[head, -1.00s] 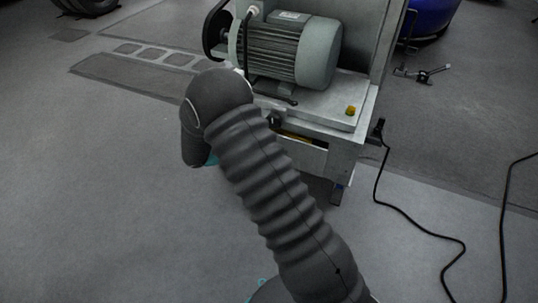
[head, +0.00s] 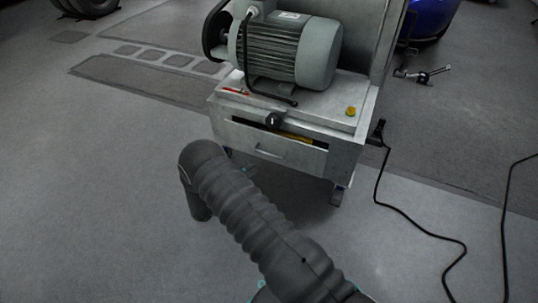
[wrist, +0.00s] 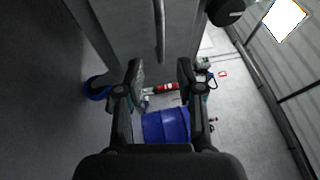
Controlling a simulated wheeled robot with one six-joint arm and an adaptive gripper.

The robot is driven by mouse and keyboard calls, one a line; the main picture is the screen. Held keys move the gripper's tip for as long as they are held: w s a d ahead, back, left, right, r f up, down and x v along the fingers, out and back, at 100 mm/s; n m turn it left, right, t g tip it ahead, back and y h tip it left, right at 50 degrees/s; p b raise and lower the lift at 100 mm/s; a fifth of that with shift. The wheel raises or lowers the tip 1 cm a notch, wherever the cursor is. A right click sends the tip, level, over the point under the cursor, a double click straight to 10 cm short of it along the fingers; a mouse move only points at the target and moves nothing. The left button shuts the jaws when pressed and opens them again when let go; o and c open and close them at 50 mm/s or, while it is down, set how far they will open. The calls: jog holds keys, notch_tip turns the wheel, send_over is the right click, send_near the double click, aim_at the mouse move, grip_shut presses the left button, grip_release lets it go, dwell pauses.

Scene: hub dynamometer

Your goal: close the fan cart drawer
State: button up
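The fan cart (head: 345,155) stands in the upper middle of the head view, with a grey motor on top. Its drawer (head: 300,158) has a pale front with a bar handle (head: 269,151). A dark gap shows above the drawer front, with something yellow inside, so it appears partly open. In the wrist view a bar handle (wrist: 159,32) on a grey panel, apparently the drawer front, lies just beyond my gripper (wrist: 162,75). The gripper's fingers are apart with nothing between them. The gripper itself does not show in the head view.
A black cable (head: 420,220) runs over the floor at right. A blue drum (wrist: 166,126) shows in the wrist view. Floor left of the cart is clear.

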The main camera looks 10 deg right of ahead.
aim_at(269, 154)
jog(key=x, duration=1)
grip_shut()
jog(key=shift+f, duration=0.1)
